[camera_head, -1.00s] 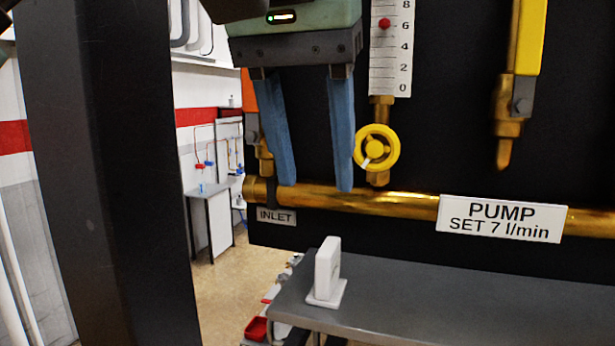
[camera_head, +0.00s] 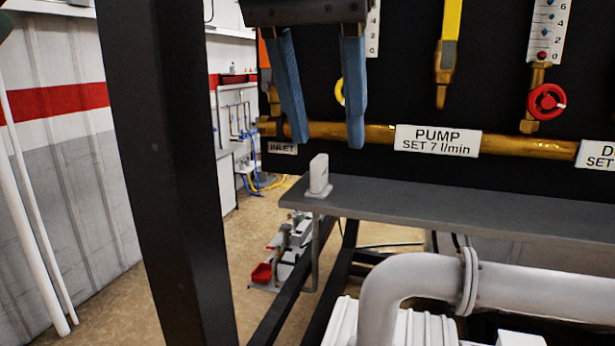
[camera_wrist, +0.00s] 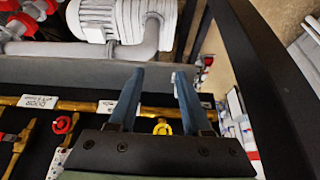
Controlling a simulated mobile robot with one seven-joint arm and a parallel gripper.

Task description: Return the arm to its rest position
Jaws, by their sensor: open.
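My gripper (camera_head: 322,128) hangs at the top of the head view with its two blue fingers apart and nothing between them. It is in front of the black panel, and its fingertips overlap the left part of the brass pipe (camera_head: 376,133) in the picture. In the wrist view my gripper (camera_wrist: 157,78) also shows open and empty. The yellow valve wheel (camera_head: 340,92) is mostly hidden behind a finger in the head view. It shows more fully between the fingers in the wrist view (camera_wrist: 162,129).
A black post (camera_head: 165,170) stands at the left. A grey shelf (camera_head: 450,215) runs below the pipe, with a small white block (camera_head: 319,176) at its left end. A red valve wheel (camera_head: 546,102), a PUMP sign (camera_head: 437,141) and a large grey pipe (camera_head: 400,285) are to the right and below.

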